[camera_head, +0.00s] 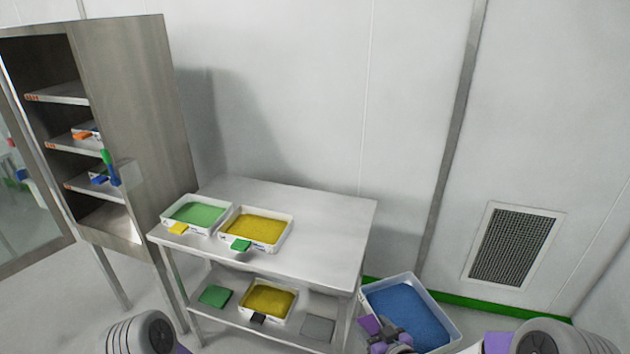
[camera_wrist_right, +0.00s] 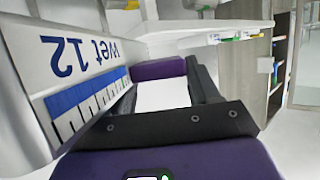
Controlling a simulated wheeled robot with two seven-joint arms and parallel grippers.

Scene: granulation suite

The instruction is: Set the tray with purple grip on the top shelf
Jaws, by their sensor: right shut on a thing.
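The tray with purple grip (camera_head: 440,340) is a white tray filled with blue material, at the lower right of the head view. Its purple grip (camera_head: 369,325) is at the near left corner. My right gripper (camera_head: 390,342) is shut on that grip. In the right wrist view the tray's wall (camera_wrist_right: 105,50) reads "Wet 12", and the purple grip (camera_wrist_right: 160,69) is between the fingers. The top shelf (camera_head: 62,92) in the steel cabinet at far left looks bare where visible. My left gripper is out of view.
The steel cabinet (camera_head: 130,120) holds trays with orange and blue grips on lower shelves. A steel table (camera_head: 330,215) carries a green-filled tray (camera_head: 196,213) and a yellow-filled tray (camera_head: 256,228). Its lower shelf holds another yellow-filled tray (camera_head: 270,299) and flat pads. The tabletop's right side is clear.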

